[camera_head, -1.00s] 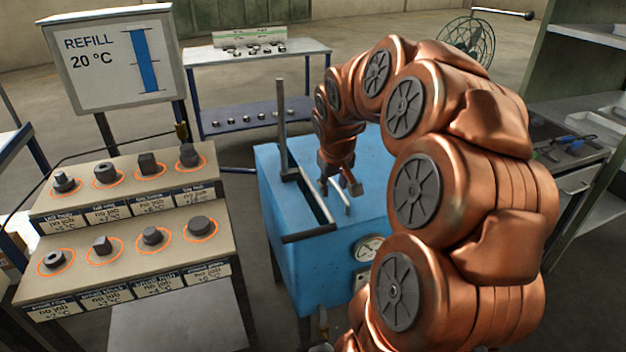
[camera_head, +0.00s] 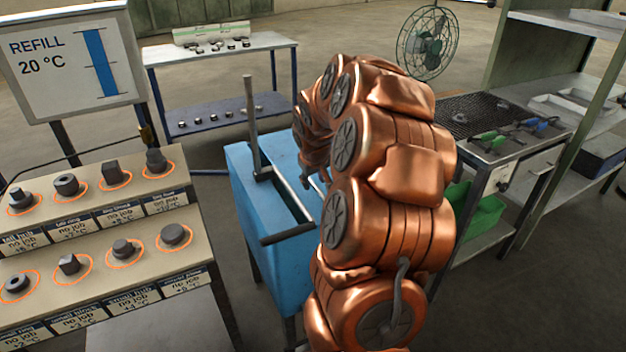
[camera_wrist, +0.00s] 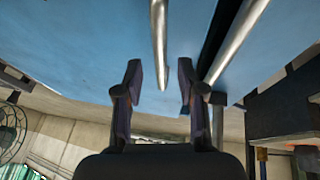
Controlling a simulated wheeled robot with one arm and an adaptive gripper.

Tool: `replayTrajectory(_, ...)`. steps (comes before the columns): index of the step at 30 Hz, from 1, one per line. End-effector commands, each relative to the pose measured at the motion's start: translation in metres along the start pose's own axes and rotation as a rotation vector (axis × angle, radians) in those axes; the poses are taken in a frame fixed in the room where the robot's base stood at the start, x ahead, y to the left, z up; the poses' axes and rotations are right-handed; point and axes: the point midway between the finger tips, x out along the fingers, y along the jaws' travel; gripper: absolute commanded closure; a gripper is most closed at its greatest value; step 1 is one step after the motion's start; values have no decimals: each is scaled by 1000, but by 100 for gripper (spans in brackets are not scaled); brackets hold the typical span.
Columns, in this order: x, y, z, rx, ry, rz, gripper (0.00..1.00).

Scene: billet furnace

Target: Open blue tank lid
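The blue tank (camera_head: 262,232) stands in the middle of the head view, left of my arm. Its top has a long dark slot, an upright metal post (camera_head: 251,125) and a dark crossbar (camera_head: 290,234) at the near edge. My gripper (camera_head: 308,182) is at the tank top's right side, mostly hidden by my arm. In the wrist view my gripper (camera_wrist: 160,86) is open. A metal bar (camera_wrist: 160,40) over the blue surface (camera_wrist: 80,45) ends between the fingers, with visible gaps on both sides. Whether this bar is the lid's handle I cannot tell.
A stepped stand (camera_head: 120,225) with several dark parts is at left, under a refill sign (camera_head: 70,65). A low table (camera_head: 225,75) is behind the tank. A workbench (camera_head: 515,150) with tools and a green fan (camera_head: 427,43) are at right. Floor at lower right is clear.

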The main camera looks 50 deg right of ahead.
Motion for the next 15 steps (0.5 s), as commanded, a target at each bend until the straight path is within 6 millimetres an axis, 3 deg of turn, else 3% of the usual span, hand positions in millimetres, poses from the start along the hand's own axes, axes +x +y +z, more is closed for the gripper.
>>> replayTrajectory(11, 8, -1, 1, -1, -2, -1, 61)
replayTrajectory(15, 8, -1, 0, -1, -2, -2, 75)
